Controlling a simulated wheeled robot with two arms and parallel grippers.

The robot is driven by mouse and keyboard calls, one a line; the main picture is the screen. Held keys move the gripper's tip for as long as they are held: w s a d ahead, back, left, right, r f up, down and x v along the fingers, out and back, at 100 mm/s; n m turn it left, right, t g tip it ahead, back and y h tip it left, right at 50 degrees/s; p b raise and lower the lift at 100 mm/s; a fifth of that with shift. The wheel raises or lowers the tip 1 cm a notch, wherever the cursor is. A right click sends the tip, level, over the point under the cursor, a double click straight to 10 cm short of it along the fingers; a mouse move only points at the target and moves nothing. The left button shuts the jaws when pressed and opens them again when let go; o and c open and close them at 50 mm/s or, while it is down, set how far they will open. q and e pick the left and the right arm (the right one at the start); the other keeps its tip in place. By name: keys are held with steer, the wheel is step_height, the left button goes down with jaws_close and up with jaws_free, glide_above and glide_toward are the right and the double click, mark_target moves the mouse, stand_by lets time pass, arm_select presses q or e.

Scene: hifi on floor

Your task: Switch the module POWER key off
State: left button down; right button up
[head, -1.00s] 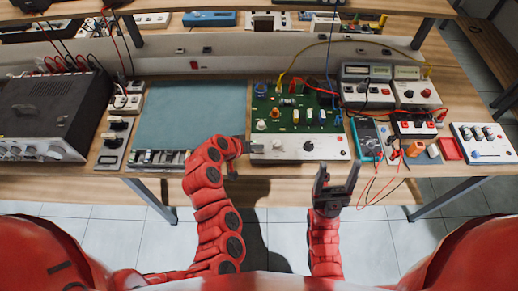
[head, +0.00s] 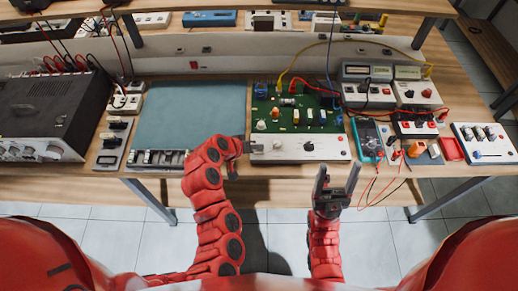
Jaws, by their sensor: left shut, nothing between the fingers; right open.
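The module is a green circuit board (head: 296,116) with a white front panel (head: 322,150), on the table's front edge at the centre. The panel carries a black knob and a few small controls. The POWER key is too small to make out. My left gripper (head: 248,146) is shut and empty at the left end of the white panel. I cannot tell whether it touches the panel, and it may hide part of that end. My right gripper (head: 338,172) is open and empty, in front of the table edge, below the panel's right end.
A blue-green mat (head: 193,115) lies left of the module, with a switch strip (head: 158,158) before it. A black instrument (head: 52,115) stands at far left. A multimeter (head: 368,138) with hanging red and black leads is close right of the module. Meters and small boxes crowd the right.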

mark_target(257, 153)
arm_select(q)
steer(key=shift+r+p, duration=1.65)
steer(key=shift+r, duration=1.35)
